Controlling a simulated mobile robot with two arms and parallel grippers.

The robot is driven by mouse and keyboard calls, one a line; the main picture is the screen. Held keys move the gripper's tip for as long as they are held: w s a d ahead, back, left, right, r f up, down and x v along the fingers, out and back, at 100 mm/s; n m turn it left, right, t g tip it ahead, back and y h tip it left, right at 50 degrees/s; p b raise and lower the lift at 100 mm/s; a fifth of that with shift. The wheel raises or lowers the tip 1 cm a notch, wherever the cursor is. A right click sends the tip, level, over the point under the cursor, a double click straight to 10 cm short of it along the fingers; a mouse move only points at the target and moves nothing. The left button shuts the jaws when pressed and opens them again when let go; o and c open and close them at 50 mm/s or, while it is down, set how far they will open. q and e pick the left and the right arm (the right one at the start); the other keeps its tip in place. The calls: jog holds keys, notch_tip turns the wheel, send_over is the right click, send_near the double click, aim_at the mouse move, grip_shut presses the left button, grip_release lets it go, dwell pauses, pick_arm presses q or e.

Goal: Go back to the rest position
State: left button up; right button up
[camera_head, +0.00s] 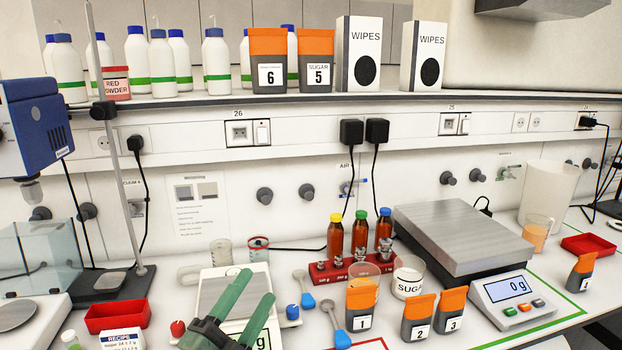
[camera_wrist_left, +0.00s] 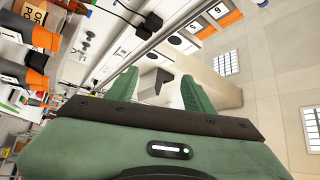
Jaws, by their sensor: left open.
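My left gripper (camera_head: 258,285) reaches in at the bottom of the head view, over the small white scale (camera_head: 235,290) on the bench. Its two green fingers are apart with nothing between them. In the left wrist view, the same open gripper (camera_wrist_left: 160,76) has an empty gap, with the tilted room behind it. The gripper partly covers the small scale. My right gripper is not in view.
A red tray (camera_head: 116,316) and a stand with a tall rod (camera_head: 118,180) are left. The shelf (camera_head: 200,101) holds bottles and wipes boxes.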

pick_arm(q)
jog(key=s+a+f+n+g+y, duration=0.45)
jog(key=a+f+n, duration=0.2)
jog(key=f, duration=0.35)
jog(key=s+a+f+n+g+y, duration=0.3)
jog(key=s+a+f+n+y, duration=0.25)
jog(key=f, duration=0.45)
jog(key=s+d+f+n+g+h, duration=0.1)
jog(key=s+f+n+g, duration=0.1)
jog(key=s+f+g, duration=0.5)
jog(key=s+f+n+g, duration=0.2)
jog(key=s+f, duration=0.2)
jog(key=s, duration=0.6)
notch_tip(320, 180, down, 28)
jog(key=s+g, duration=0.1)
jog(key=s, duration=0.2)
jog(key=s+a+f+g, duration=0.1)
jog(key=s+a+f, duration=0.1)
jog(key=s+f, duration=1.2)
jog(key=shift+s+a+f, duration=0.25)
jog(key=shift+s+f, duration=0.05)
jog(key=shift+s, duration=0.75)
